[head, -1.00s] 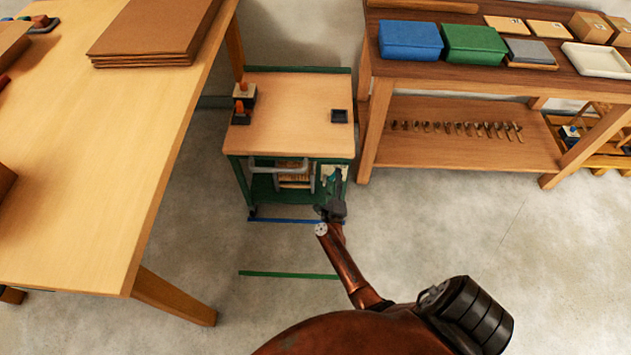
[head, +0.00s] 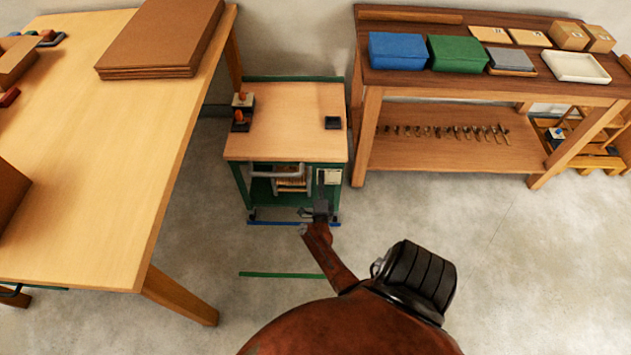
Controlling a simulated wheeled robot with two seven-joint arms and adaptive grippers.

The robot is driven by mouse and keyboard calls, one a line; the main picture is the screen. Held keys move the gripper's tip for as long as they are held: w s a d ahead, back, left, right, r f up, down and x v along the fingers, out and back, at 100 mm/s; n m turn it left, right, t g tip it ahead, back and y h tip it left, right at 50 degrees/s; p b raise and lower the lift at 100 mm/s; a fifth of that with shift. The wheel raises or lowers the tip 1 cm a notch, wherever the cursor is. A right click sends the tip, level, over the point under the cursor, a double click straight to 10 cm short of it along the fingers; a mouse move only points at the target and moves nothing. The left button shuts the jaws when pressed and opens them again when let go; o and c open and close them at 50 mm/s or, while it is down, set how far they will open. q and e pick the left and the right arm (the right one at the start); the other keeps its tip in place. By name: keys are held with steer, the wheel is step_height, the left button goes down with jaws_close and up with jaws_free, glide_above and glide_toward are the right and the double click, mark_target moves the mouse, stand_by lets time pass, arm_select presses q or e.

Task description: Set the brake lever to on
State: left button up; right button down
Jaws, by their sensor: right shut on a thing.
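The cart (head: 285,125) has a light wooden top and a green frame, and stands between the two tables. A small cream plate (head: 332,177) is on its front at the right. My right gripper (head: 319,206) is at the cart's front, just below and left of this plate, low near the blue floor line. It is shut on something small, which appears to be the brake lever. The lever is mostly hidden by the gripper, and its on or off position cannot be read. My left gripper is not in view.
A grey handle bar (head: 278,171) crosses the cart's front. Blue (head: 270,223) and green (head: 280,275) lines mark the floor. A long wooden table (head: 120,180) stands left, a workbench (head: 450,88) right. The floor at the right is clear.

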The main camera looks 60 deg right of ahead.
steer(key=shift+w+a, duration=0.1)
steer(key=shift+w, duration=0.05)
steer(key=c, duration=1.4)
jaws_free()
steer(key=shift+o, duration=0.2)
steer(key=v, duration=0.7)
steer(key=shift+a, duration=0.2)
